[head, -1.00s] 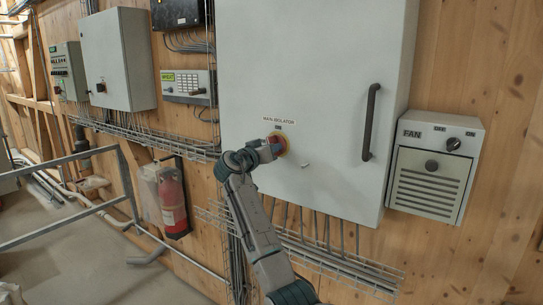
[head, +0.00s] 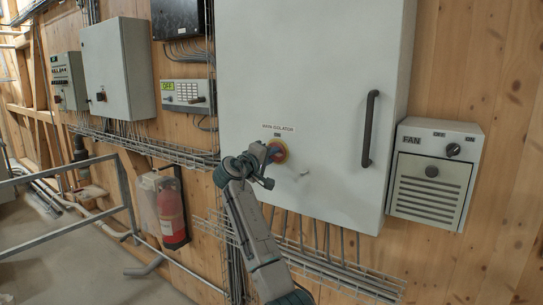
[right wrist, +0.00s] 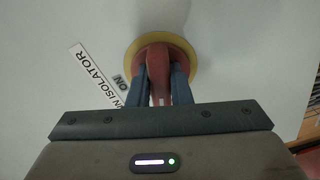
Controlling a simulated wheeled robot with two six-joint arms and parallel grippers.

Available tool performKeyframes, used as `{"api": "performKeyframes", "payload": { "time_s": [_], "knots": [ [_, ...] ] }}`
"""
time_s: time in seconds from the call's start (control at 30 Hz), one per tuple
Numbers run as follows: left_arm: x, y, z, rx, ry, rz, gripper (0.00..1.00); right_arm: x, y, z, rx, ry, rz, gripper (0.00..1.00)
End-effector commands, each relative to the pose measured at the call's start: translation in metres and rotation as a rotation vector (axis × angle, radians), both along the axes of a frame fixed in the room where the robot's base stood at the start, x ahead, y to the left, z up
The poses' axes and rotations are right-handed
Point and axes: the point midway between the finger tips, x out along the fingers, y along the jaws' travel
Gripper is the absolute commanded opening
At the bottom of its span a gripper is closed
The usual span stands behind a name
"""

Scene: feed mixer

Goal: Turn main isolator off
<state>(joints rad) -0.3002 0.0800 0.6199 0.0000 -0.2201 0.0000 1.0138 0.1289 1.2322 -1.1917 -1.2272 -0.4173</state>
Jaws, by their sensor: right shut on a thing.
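The main isolator (head: 279,150) is a red rotary handle on a yellow round plate, on the front of the large grey cabinet (head: 310,60). A "MAIN ISOLATOR" label (head: 278,128) and a small mark sit above it. In the right wrist view the red handle (right wrist: 157,62) stands between the two fingers of my right gripper (right wrist: 163,85), which is shut on it. An "ON" mark (right wrist: 122,82) shows beside the plate, and the label text runs slanted. In the head view my right gripper (head: 268,160) covers part of the handle. My left gripper is not in view.
A dark bar handle (head: 370,128) is on the cabinet's right side. A FAN box (head: 434,175) with a knob hangs to the right. A wire cable tray (head: 320,265) runs below. A fire extinguisher (head: 171,210) and a metal railing (head: 60,235) are at left.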

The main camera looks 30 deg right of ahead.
Motion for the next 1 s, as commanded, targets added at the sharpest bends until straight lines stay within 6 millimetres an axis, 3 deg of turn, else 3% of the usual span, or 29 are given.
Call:
{"api": "performKeyframes", "payload": {
  "time_s": [0.43, 1.0],
  "knots": [
    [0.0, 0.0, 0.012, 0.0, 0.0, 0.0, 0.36, 0.0, 0.0, 0.001, -0.103, 0.251, 0.001, 0.0],
    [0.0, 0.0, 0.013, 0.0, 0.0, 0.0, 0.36, 0.0, 0.0, 0.0, -0.125, 0.304, 0.001, 0.0]
  ]
}}
